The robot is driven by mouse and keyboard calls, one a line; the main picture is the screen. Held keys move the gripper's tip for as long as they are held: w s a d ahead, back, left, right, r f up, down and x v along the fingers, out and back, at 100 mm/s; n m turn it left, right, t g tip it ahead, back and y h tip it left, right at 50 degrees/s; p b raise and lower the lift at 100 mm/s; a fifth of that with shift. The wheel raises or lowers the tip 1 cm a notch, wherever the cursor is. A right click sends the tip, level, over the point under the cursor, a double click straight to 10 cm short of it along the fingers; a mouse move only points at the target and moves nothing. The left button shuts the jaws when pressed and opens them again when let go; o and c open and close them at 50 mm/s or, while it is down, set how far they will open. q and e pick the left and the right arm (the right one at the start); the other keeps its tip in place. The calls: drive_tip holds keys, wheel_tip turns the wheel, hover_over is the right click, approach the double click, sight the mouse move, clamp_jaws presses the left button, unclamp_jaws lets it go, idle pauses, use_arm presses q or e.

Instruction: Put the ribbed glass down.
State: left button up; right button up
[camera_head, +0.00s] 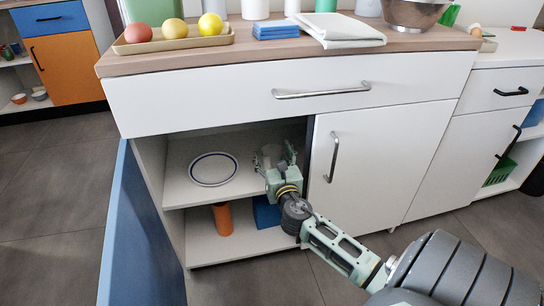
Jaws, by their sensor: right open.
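My right gripper (275,160) reaches into the open cabinet under the counter, at the upper shelf (192,148). Its jaws are open. A small greyish, see-through shape, which looks like the ribbed glass (271,154), is at its fingers. It is too small to tell whether they touch it or whether it stands on the shelf. A white plate with a dark blue ring (213,169) lies on the same shelf to the left. My left gripper is out of view.
The blue cabinet door (138,235) stands open on the left; the white door (355,165) is right of my gripper. An orange cup (222,219) and a blue item (266,212) are on the lower shelf. The drawer (250,98) is shut above.

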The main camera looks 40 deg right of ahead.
drive_tip(key=p+v, duration=0.2)
drive_tip(key=v, duration=1)
drive_tip(key=shift+w+r, duration=0.1)
